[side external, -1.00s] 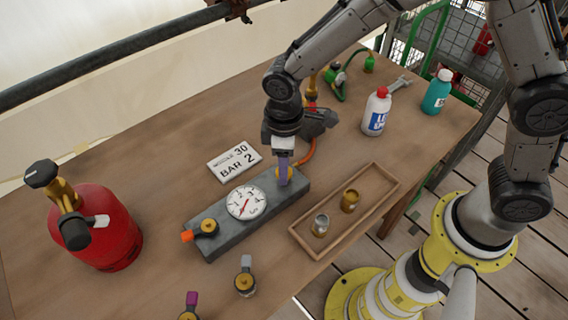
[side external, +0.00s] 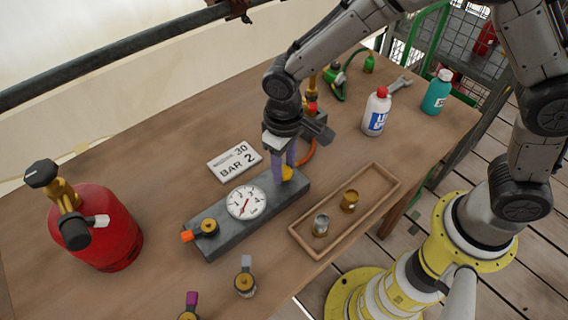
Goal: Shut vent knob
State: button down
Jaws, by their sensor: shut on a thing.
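A grey gauge block (side external: 222,243) lies on the wooden table. It carries a round white dial gauge (side external: 246,202) with a red needle, and a brass fitting with an orange-tipped lever (side external: 190,236) at its left end. A yellow knob (side external: 287,174) sits at the block's right end. My gripper (side external: 285,169) points down over that end, its purple fingers shut on the yellow knob and partly hiding it. No label shows which knob is the vent.
A red gas cylinder (side external: 107,235) stands at left. A sign reading "30 BAR 2" (side external: 235,162) lies behind the block. A wooden tray (side external: 373,209) with two small fittings is at right. Loose valves (side external: 245,283) lie in front; bottles (side external: 376,112) stand behind.

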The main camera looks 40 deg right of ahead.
aim_at(284, 170)
dwell(0.3)
jog(key=shift+c, duration=2.2)
grip_release()
notch_tip(284, 170, up, 14)
